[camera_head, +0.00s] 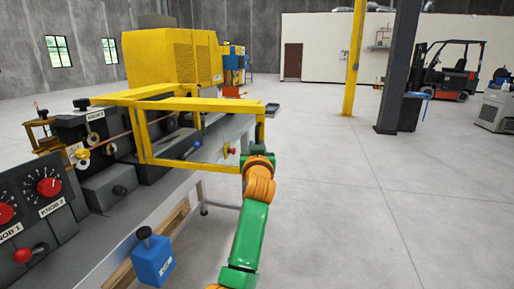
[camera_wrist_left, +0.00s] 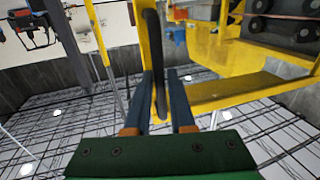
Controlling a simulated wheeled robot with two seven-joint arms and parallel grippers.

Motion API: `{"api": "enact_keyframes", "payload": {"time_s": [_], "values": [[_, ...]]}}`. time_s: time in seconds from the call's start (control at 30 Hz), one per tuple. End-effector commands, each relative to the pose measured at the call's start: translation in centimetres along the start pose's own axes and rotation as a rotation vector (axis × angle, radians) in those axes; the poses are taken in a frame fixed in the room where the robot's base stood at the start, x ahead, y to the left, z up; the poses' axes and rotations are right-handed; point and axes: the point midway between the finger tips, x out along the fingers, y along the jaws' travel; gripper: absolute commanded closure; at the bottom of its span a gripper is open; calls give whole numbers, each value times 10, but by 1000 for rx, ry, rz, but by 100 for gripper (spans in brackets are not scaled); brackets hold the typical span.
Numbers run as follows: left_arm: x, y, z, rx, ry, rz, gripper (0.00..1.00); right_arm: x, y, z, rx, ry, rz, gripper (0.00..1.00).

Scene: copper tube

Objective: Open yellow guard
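The yellow guard (camera_head: 200,104) is a frame of bars over the front of the machine. One side hangs upright, with a lower bar running toward my arm. A dark handle (camera_head: 272,109) sits at its right corner. My left gripper (camera_head: 260,146) is just below that corner, its fingers hard to make out in the head view. In the left wrist view, the black curved handle (camera_wrist_left: 152,45) runs between the two dark fingers of my gripper (camera_wrist_left: 163,80), with a gap visible beside it. The yellow guard (camera_wrist_left: 235,90) fills the right there. My right gripper is not in view.
The machine bench has red knobs (camera_head: 47,186) and grey housings at left. A blue box with a black knob (camera_head: 153,262) projects at the front. A yellow cabinet (camera_head: 170,57) stands behind. The floor (camera_head: 370,210) to the right is clear; a pillar (camera_head: 398,75) and forklift (camera_head: 450,70) are far off.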

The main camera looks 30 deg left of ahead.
Motion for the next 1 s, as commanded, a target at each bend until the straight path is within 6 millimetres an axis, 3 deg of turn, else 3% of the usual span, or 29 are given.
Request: {"api": "enact_keyframes", "payload": {"time_s": [0.07, 0.43, 0.8, 1.0], "values": [[0, 0, 0, 0, 0, 0, 55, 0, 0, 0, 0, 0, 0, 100], [-5, 0, 1, -1, 1, 0, 55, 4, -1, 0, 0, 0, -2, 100], [-62, 1, 3, -2, 1, 1, 55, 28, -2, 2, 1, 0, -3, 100], [-71, 0, 1, 0, -2, 0, 55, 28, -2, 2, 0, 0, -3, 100]]}}
